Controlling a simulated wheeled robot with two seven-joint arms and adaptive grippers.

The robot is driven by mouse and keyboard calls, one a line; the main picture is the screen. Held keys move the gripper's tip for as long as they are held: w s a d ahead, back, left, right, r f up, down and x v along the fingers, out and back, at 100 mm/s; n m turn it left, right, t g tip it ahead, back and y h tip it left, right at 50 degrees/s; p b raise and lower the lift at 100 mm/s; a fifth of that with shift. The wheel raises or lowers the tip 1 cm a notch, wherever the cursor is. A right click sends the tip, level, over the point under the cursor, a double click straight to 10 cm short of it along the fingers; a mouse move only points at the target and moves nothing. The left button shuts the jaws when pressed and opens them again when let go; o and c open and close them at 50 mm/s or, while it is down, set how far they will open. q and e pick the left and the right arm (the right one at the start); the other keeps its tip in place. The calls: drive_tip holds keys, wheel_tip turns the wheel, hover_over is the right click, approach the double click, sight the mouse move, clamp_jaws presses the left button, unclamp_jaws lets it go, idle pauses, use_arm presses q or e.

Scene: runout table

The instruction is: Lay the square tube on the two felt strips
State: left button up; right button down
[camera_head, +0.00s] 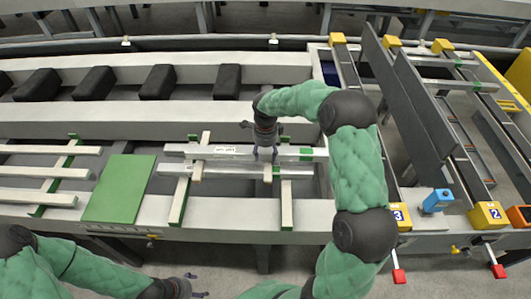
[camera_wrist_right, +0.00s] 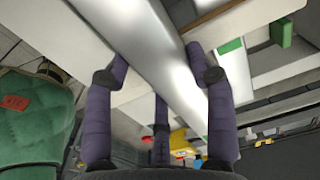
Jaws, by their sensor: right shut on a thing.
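The square tube (camera_head: 225,169) is a long shiny silver bar, lying left to right in the head view. It also fills the middle of the right wrist view (camera_wrist_right: 165,60). My right gripper (camera_head: 265,154) is closed around it, with purple fingers on both sides. Two pale crossbars with green at their ends, a left one (camera_head: 179,203) and a right one (camera_head: 287,212), run under the tube's line. I cannot make out for sure which surfaces are the felt strips, or whether the tube touches them. My left gripper (camera_head: 194,285) is open and empty, low in the head view.
A pale labelled bar (camera_head: 240,152) lies just behind the tube. A green panel (camera_head: 119,188) and several pale bars (camera_head: 40,172) are at left. Black blocks (camera_head: 158,82) line the back. Yellow number 3 (camera_head: 399,217) and blue (camera_head: 437,200) blocks stand at right.

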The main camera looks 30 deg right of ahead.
sight(266, 153)
drive_tip(key=shift+c, duration=2.1)
unclamp_jaws()
drive_tip(key=shift+f, duration=0.1)
drive_tip(key=shift+r, duration=0.25)
wheel_tip(266, 153, up, 12)
drive_tip(key=p, duration=0.2)
drive_tip(key=shift+p, duration=0.3)
drive_tip(key=shift+s+f, duration=0.1)
drive_tip(key=shift+f, duration=0.1)
